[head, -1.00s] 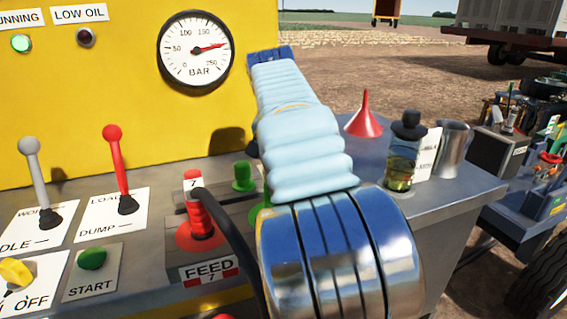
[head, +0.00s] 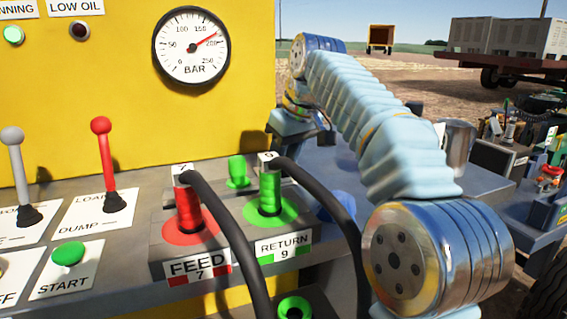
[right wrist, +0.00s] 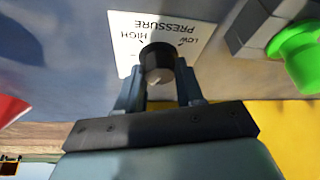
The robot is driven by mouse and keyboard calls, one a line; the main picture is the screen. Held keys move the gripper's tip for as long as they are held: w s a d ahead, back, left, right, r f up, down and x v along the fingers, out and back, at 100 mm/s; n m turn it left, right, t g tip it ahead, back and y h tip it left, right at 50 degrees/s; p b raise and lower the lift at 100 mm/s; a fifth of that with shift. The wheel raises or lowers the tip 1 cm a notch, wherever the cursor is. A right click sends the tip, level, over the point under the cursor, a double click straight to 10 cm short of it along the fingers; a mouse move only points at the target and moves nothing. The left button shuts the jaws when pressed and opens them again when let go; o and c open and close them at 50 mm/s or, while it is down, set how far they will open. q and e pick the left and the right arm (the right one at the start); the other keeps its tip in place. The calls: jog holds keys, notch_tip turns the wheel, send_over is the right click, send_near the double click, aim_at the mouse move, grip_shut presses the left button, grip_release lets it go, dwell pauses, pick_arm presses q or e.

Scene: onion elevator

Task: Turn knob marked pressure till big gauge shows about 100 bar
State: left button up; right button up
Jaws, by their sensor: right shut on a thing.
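The black pressure knob (right wrist: 157,60) shows in the right wrist view, on a white plate (right wrist: 186,40) marked PRESSURE, LOW and HIGH. The fingers of my right gripper (right wrist: 158,80) are on both sides of the knob and shut on it. In the head view my right arm hides the knob. The big gauge (head: 191,60), marked BAR, is on the yellow panel. Its red needle points up and right, between 150 and 200. My left gripper is not in view.
Red (head: 189,212) and green (head: 269,192) hose couplings marked FEED and RETURN stand left of my right arm, with black hoses looping toward me. A red-knobbed lever (head: 104,150) and a green START button (head: 68,254) are further left.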

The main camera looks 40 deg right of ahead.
jog(key=shift+d+r+n+y+p, duration=0.15)
jog(key=shift+n+y+p, duration=0.3)
jog(key=shift+n, duration=0.55)
jog(key=n+y+p, duration=0.1)
jog(key=n+p, duration=0.2)
jog(key=p, duration=0.1)
jog(key=n+g+y+p, duration=0.1)
jog(key=n+p, duration=0.2)
jog(key=p, duration=0.1)
jog(key=shift+d+r, duration=0.15)
jog(key=shift+w+n+g+p, duration=0.1)
jog(key=shift+n+g+p, duration=0.25)
jog(key=shift+n, duration=0.25)
jog(key=n, duration=0.2)
jog(key=shift+w+f+n+g+y, duration=0.1)
jog(key=shift+f+n+g+y, duration=0.2)
jog(key=shift+g+y, duration=0.05)
jog(key=n+g, duration=0.1)
jog(key=n, duration=0.4)
jog(key=shift+w+g+y, duration=0.1)
jog(key=shift+g+y, duration=0.2)
jog(key=shift+g, duration=0.1)
jog(key=o, duration=1.1)
jog(key=shift+c, duration=0.2)
